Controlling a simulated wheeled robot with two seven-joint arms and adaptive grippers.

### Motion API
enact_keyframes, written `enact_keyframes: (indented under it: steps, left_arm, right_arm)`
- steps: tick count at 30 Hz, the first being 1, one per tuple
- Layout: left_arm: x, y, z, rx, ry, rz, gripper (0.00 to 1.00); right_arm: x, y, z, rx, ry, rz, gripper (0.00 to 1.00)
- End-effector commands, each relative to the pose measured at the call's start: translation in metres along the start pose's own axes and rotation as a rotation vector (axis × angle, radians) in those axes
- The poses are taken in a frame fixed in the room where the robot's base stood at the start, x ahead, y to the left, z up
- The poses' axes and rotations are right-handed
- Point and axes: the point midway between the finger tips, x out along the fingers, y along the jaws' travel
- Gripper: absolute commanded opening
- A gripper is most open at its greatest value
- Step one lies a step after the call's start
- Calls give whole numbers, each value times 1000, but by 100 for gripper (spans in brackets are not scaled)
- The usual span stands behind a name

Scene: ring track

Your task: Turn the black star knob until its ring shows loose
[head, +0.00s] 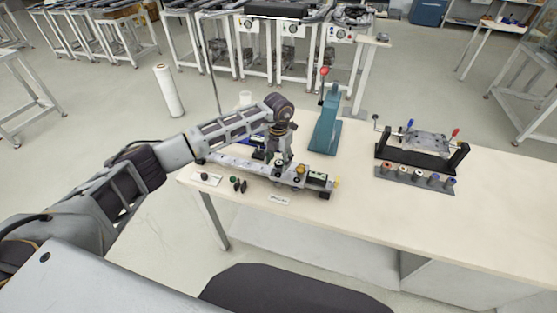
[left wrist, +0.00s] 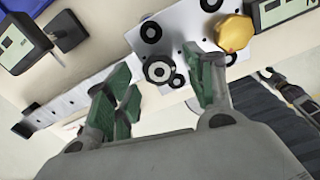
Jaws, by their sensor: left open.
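My left gripper (head: 279,158) reaches down over a pale grey plate on the bench. In the left wrist view my left gripper (left wrist: 162,95) is open, its green-padded fingers apart. A yellow knob (left wrist: 235,33) stands to the right.
The plate joins a long rail (head: 235,166). A small display box (head: 318,177) is at its right end. Small green and black parts (head: 238,184) lie in front. A teal press (head: 326,125) stands behind, and a black clamp stand (head: 415,160) at right. The bench front (head: 350,205) is clear.

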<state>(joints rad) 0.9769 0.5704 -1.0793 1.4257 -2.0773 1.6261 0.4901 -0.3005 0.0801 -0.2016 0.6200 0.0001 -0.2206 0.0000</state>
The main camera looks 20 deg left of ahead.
Motion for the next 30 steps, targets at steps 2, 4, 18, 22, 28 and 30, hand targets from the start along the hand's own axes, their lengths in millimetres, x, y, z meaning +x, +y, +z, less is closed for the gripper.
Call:
enact_keyframes:
  steps: [2,4,18,22,28,30]
  left_arm:
    - [2,0,0,0,1,0,54]
    - [3,0,0,0,1,0,54]
    - [3,0,0,1,0,0,22]
    - [3,0,0,0,0,0,9]
    - [3,0,0,-8,0,0,9]
    - [3,0,0,-18,0,0,9]
  right_arm:
    - [0,2,0,0,0,2,40]
    - [0,3,1,0,-1,3,40]
    - [0,4,0,1,0,4,40]
    - [0,2,0,2,1,2,40]
    - [0,-2,-1,3,2,-2,40]
    - [0,-3,-1,4,2,-3,40]
